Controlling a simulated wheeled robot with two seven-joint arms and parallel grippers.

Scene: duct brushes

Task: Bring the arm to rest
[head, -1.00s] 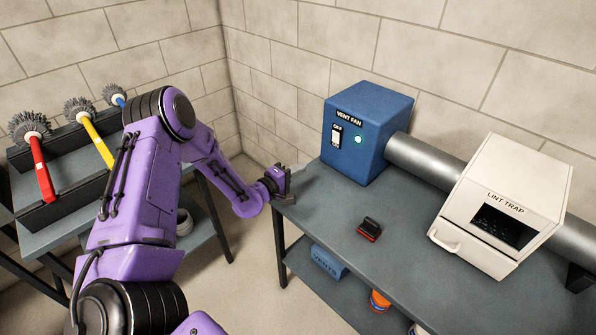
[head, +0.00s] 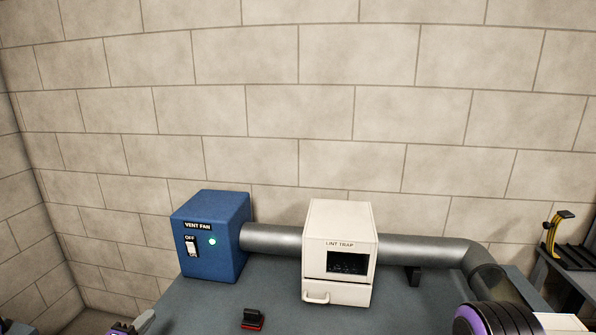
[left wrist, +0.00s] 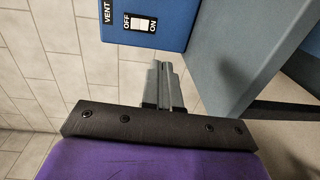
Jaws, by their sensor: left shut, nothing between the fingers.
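My left gripper (head: 131,326) shows at the bottom left edge of the head view, partly cut off, left of the grey bench (head: 200,305). In the left wrist view its two grey fingers (left wrist: 167,68) are together with nothing between them. They point toward the blue vent fan box (left wrist: 178,22), apart from it as far as I can tell. My right gripper is out of view; only a black and purple joint of my arm shows at the lower right of the head view.
The blue vent fan (head: 225,235) has a switch and a lit green lamp. A grey duct (head: 272,238) runs from it to the white lint trap (head: 340,225). A small black and red object (head: 253,319) lies on the bench. A yellow and black item (head: 553,235) stands far right.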

